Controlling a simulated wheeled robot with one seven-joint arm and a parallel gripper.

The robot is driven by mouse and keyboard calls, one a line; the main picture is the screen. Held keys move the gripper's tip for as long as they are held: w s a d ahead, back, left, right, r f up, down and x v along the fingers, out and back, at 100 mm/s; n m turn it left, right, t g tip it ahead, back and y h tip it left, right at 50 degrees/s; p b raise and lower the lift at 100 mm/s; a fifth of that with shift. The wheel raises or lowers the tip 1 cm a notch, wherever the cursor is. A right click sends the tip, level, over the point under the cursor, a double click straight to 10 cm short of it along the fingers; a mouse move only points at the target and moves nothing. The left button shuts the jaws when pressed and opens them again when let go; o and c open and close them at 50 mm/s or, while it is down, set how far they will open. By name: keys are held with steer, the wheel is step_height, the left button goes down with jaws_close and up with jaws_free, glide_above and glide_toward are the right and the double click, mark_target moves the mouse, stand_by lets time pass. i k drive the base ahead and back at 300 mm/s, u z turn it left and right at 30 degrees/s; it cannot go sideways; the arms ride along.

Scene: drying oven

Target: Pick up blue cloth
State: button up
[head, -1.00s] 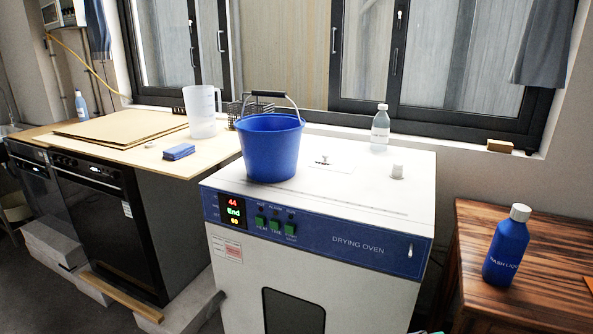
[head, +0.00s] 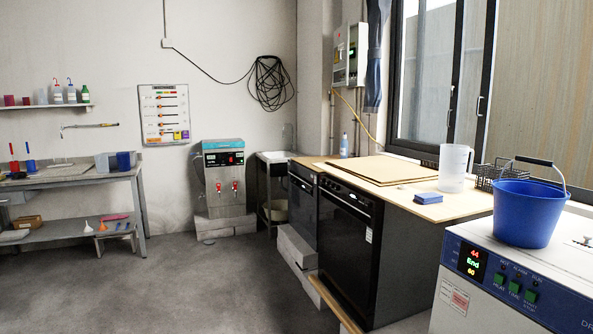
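The blue cloth (head: 428,197) is a small folded blue pad. It lies flat on the light wooden countertop (head: 463,207), near the front edge, left of the clear jug and right of the brown boards. Nothing covers it. My gripper is not in view, so whether it is open or shut does not show.
A clear jug (head: 454,168) and a wire rack (head: 490,176) stand behind the cloth. A blue bucket (head: 528,213) sits on the drying oven (head: 500,280) at right. Concrete blocks (head: 297,248) lie by the black cabinet (head: 346,250). The floor (head: 200,285) at left is open.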

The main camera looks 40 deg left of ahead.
mark_target(431, 198)
steer(key=u, duration=0.2)
steer(key=k, duration=0.5)
steer(key=z, duration=0.6)
steer(key=i, duration=1.2)
steer(key=u, duration=0.7)
steer(key=i, duration=0.5)
steer(key=u, duration=0.65)
